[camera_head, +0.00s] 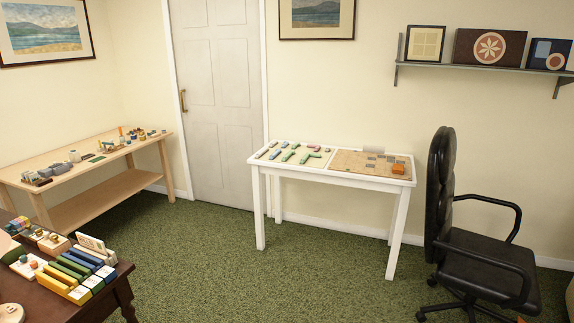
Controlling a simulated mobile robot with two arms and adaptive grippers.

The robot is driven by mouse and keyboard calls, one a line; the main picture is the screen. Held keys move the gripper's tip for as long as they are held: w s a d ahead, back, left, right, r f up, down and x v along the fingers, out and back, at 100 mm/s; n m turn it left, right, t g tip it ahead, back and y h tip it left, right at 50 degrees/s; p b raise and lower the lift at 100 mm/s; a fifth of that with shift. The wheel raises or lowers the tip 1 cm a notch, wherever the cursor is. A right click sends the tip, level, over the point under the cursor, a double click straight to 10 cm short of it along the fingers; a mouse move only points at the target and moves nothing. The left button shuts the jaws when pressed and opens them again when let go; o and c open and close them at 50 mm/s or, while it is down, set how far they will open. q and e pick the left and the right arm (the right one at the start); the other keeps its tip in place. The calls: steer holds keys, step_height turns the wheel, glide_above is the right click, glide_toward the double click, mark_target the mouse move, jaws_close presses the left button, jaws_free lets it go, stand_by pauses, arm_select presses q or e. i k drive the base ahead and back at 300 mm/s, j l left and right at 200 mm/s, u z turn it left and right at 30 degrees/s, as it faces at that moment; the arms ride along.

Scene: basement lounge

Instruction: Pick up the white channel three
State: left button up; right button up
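I cannot make out which piece is the white channel three; the small pieces are too far off to read any marks. On the dark table (112,280) at the lower left, yellow, green and blue bars (72,268) with white ends lie in a row. A whitish upright piece (91,243) stands behind them. On the white table (256,164), several green, pink and grey pieces lie on the left half. A brown board (345,162) with small grey pieces and an orange block (398,169) is on the right half. Neither of my grippers is in view.
A wooden workbench (100,200) with many small items stands along the left wall. A black office chair (475,262) stands right of the white table. A closed door (218,90) is behind. Green carpet between the tables is clear.

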mark_target(263, 152)
steer(key=i, duration=1.05)
steer(key=i+l, duration=0.15)
steer(key=i, duration=0.9)
steer(key=i+u, duration=0.1)
steer(key=i, duration=0.95)
steer(key=z, duration=1.25)
steer(key=u, duration=1.45)
steer(key=i+l, duration=0.2)
steer(key=l, duration=0.2)
steer(key=i+l, duration=0.15)
steer(key=l, duration=0.25)
steer(key=i+l, duration=0.2)
steer(key=l, duration=0.2)
